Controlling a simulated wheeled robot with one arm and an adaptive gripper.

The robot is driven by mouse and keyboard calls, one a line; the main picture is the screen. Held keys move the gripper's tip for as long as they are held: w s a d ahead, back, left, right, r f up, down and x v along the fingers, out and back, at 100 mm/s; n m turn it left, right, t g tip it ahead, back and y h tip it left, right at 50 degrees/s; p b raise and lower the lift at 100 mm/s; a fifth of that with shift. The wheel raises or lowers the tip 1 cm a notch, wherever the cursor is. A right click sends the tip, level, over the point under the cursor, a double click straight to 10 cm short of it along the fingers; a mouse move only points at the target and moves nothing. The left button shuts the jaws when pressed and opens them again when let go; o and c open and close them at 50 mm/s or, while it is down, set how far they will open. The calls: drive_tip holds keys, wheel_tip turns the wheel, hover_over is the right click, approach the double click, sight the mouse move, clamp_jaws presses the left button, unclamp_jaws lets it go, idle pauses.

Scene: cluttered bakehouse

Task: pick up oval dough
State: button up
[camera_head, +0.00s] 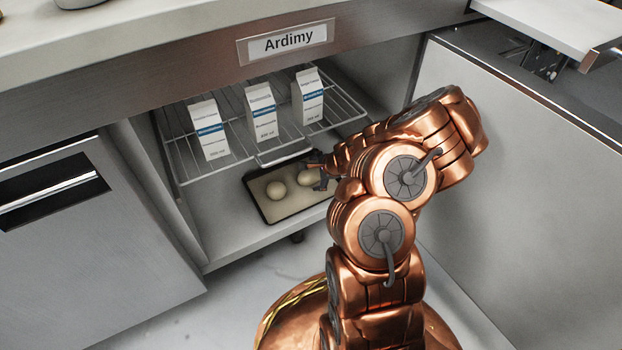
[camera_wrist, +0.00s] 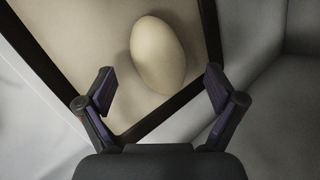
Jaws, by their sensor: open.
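In the wrist view, a pale oval dough (camera_wrist: 158,55) lies on a lined tray (camera_wrist: 92,48) with a dark rim. My gripper (camera_wrist: 158,92) is open, its two fingers spread, with the near end of the dough between and just beyond the fingertips. In the head view, the tray (camera_head: 262,210) sits on the cabinet's lower shelf. A pale dough piece (camera_head: 306,178) is beside my gripper (camera_head: 318,177), and another rounder dough piece (camera_head: 276,190) lies to its left. My arm hides the tray's right part.
A wire rack (camera_head: 180,160) above the tray holds three milk cartons (camera_head: 262,110), close over my gripper. The cabinet's open door (camera_head: 480,170) stands to the right of my arm. The counter edge (camera_head: 180,85) runs overhead. The lower shelf (camera_head: 222,238) is bare left of the tray.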

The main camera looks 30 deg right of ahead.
drive_tip(key=shift+b+x, duration=0.3)
drive_tip(key=shift+x, duration=0.8)
drive_tip(key=shift+a, duration=0.1)
drive_tip(key=c, duration=1)
